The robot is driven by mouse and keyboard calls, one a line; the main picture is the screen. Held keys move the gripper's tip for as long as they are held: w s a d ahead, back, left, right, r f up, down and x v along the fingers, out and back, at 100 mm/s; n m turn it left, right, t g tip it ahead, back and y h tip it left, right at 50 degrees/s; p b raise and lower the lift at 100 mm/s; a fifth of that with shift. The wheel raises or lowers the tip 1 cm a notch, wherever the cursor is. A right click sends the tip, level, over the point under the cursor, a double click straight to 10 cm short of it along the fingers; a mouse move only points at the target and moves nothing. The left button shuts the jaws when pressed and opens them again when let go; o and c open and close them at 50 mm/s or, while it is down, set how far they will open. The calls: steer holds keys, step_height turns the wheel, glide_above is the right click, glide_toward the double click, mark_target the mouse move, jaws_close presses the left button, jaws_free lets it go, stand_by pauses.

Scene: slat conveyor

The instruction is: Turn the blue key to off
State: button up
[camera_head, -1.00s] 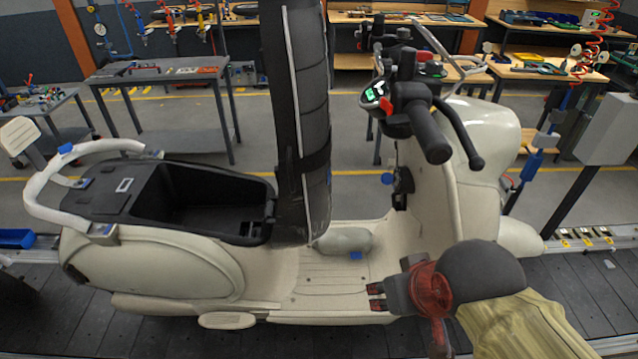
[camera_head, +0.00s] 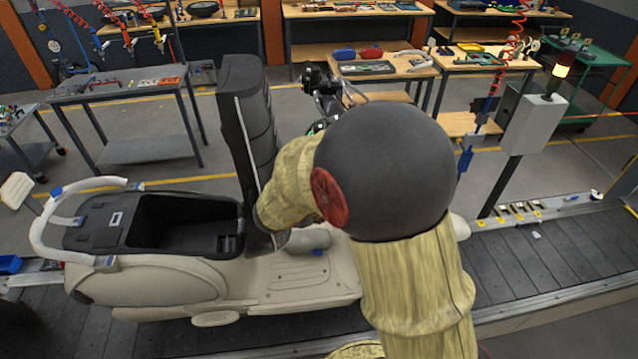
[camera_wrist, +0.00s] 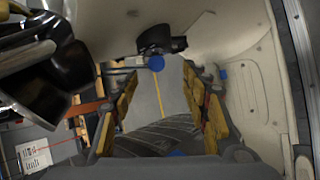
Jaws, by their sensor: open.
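The cream scooter (camera_head: 170,290) stands on the slat conveyor, its front half largely hidden by my arm in the head view. In the wrist view, the blue key (camera_wrist: 156,63) shows as a round blue head just below the black ignition lock (camera_wrist: 155,38), on the cream inner panel. My gripper (camera_wrist: 160,82) is open, with yellow-padded fingers on the left and right of the picture. The key appears between and beyond the fingertips, with no visible contact. The key's turned position cannot be told. In the head view, the key and gripper are hidden behind my arm.
The tall black seat (camera_head: 245,130) stands upright left of my arm. A dark handlebar part (camera_wrist: 45,75) fills the left of the wrist view. A grey box on a post (camera_head: 535,125) with a lit lamp stands right.

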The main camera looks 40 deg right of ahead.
steer(key=w+d+f+n+p, duration=0.1)
steer(key=w+d+f, duration=0.2)
steer(key=d+f, duration=0.2)
steer(key=shift+w+d+f+p, duration=0.3)
steer(key=shift+w+d+p, duration=0.1)
steer(key=shift+d, duration=0.2)
steer(key=c, duration=0.3)
steer(key=c, duration=0.8)
jaws_close()
steer(key=shift+o, duration=2)
jaws_free()
steer(key=c, duration=0.4)
steer(key=shift+o, duration=0.2)
